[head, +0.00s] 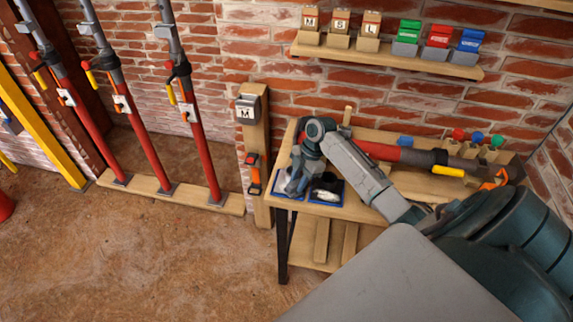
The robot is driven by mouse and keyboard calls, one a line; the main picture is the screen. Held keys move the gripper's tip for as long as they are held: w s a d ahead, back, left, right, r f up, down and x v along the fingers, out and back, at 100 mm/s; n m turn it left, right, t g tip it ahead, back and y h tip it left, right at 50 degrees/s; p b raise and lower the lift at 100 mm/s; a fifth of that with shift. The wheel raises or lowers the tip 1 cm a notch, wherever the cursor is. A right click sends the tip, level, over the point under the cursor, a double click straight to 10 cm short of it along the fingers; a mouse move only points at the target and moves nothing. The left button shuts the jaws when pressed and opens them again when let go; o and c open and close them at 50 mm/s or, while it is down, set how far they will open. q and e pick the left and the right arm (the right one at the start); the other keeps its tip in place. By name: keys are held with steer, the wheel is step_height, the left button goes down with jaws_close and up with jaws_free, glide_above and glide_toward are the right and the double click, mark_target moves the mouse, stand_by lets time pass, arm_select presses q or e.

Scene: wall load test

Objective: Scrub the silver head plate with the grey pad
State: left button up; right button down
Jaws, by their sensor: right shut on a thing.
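My right gripper (296,186) points down at the front left corner of the wooden bench (309,208), over a blue-edged mat or tray (290,197). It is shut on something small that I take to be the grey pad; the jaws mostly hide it. A red and grey prop (385,151) lies along the bench behind my right forearm, its grey end to the right. I cannot make out the silver head plate with certainty. My left gripper is out of view.
A dark tray with a white item (327,190) sits right beside the gripper. Several red props (135,130) stand on a floor plank at left. A post with a grey M block (247,107) stands left of the bench. A shelf (385,56) holds lettered and coloured blocks.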

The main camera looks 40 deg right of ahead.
steer(key=shift+s+d+f, duration=0.15)
steer(key=shift+s+d, duration=0.5)
steer(key=shift+d, duration=0.3)
steer(key=shift+s+p, duration=0.1)
steer(key=shift+p, duration=0.2)
steer(key=shift+a, duration=0.15)
steer(key=shift+w+a, duration=0.5)
steer(key=shift+w+a+b, duration=0.4)
steer(key=shift+w+a, duration=0.35)
steer(key=shift+w, duration=0.2)
steer(key=shift+w+a+r, duration=0.2)
steer(key=shift+a+r, duration=0.1)
steer(key=shift+r, duration=0.1)
steer(key=w+a, duration=0.1)
steer(key=w+b, duration=0.1)
steer(key=w+a, duration=0.1)
steer(key=shift+w+a+f, duration=0.2)
steer(key=shift+a+f, duration=0.05)
steer(key=shift+a, duration=0.05)
steer(key=shift+w+a+f, duration=0.1)
steer(key=shift+w, duration=0.2)
steer(key=shift+s, duration=0.2)
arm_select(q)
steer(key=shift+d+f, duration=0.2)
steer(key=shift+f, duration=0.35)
